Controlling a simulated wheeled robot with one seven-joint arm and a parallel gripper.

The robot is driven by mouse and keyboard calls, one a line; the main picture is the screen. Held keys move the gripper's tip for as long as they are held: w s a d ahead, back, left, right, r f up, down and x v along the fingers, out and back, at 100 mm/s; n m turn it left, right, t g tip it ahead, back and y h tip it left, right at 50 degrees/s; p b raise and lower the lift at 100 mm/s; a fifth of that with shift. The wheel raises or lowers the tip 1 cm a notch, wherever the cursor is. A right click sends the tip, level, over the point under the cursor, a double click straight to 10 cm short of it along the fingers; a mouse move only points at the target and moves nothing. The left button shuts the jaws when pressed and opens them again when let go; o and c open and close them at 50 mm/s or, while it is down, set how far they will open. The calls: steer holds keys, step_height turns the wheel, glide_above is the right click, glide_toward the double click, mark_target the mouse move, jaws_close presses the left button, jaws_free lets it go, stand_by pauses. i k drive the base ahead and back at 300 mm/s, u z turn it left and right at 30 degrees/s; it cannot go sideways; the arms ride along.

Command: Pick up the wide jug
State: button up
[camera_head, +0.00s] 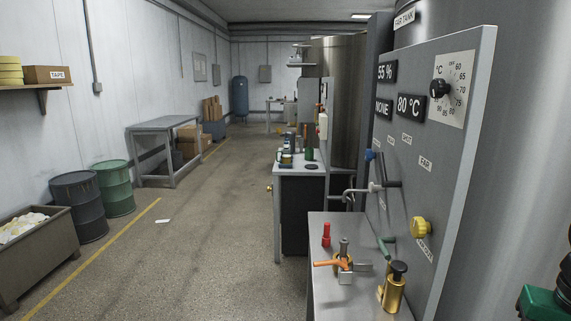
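I cannot make out a wide jug for certain in this view. Several small vessels (287,159) stand close together on the grey bench (298,171) in the middle distance, too small to tell apart. A dark green upright item (309,154) stands beside them. On the near metal table (328,228) is a brass cylinder with a black knob (393,290), which does not look like a jug.
A control panel (420,155) with dials and valves rises at the right. The near table also holds a red item (326,235) and an orange-handled fitting (340,263). Drums (79,206) and a trough (30,255) line the left.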

mark_target(287, 153)
steer(key=z, duration=0.55)
steer(key=k, duration=1.3)
steer(key=z, duration=0.2)
steer(key=i, duration=0.65)
steer(key=u, duration=1.2)
steer(key=i, duration=1)
steer(key=u, duration=0.65)
steer(key=i, duration=2.85)
steer(key=z, duration=1.2)
steer(key=i, duration=1.25)
steer(key=z, duration=0.7)
